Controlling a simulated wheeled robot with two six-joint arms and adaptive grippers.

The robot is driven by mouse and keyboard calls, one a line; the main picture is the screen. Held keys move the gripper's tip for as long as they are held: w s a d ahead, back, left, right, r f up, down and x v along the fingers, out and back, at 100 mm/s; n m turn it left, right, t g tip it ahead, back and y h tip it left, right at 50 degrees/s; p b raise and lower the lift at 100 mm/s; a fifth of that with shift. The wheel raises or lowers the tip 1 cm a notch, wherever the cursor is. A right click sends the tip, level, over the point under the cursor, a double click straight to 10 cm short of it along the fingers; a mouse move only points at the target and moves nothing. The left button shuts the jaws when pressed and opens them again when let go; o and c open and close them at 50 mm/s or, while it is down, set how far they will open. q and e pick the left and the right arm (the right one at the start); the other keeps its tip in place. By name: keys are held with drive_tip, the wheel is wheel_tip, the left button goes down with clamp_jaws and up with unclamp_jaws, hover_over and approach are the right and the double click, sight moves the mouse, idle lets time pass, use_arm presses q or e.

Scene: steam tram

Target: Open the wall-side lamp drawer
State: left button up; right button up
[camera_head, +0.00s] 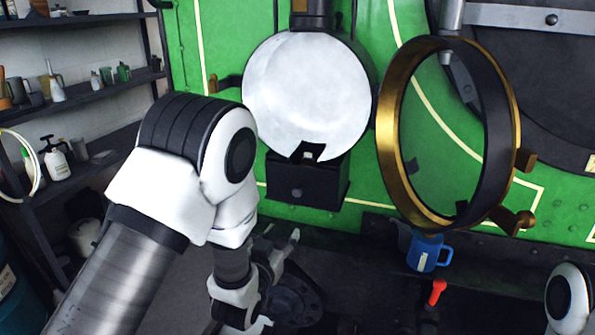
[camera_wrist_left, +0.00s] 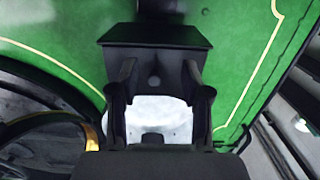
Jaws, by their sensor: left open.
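The lamp (camera_head: 308,95) has a pale round face and is mounted on the green wall. Under it is the black box-shaped lamp drawer (camera_head: 325,188) with a small round knob (camera_head: 297,193) on its front. No gap shows around the drawer front. In the left wrist view the drawer (camera_wrist_left: 185,36) and its knob (camera_wrist_left: 154,82) appear above the pale lamp face (camera_wrist_left: 160,112). My left gripper (camera_wrist_left: 160,72) is open, its fingers on either side of the knob in the picture. Contact cannot be told. In the head view the left gripper (camera_head: 285,243) is below the drawer, partly hidden by its wrist. My right gripper is out of view.
An open brass ring door (camera_head: 393,120) stands out to the right of the lamp. A blue mug (camera_head: 424,252) and a red-handled valve (camera_head: 437,290) are below it. Shelves (camera_head: 80,100) with bottles and cups line the left. Part of my right arm shows at lower right.

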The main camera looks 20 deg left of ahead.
use_arm(q)
approach(296, 192)
wheel_tip(296, 192, down, 2)
drive_tip(key=w, duration=0.2)
drive_tip(key=r+t, duration=0.1)
drive_tip(key=r, duration=0.1)
drive_tip(key=w+p, duration=0.1)
drive_tip(key=w, duration=0.1)
drive_tip(key=w+p, duration=0.1)
drive_tip(key=w, duration=0.1)
drive_tip(key=w+f+p, duration=0.1)
drive_tip(key=w, duration=0.2)
drive_tip(key=shift+s+r, duration=0.15)
drive_tip(key=shift+s, duration=0.25)
drive_tip(key=shift+c, duration=0.4)
drive_tip(key=shift+w, duration=0.15)
clamp_jaws()
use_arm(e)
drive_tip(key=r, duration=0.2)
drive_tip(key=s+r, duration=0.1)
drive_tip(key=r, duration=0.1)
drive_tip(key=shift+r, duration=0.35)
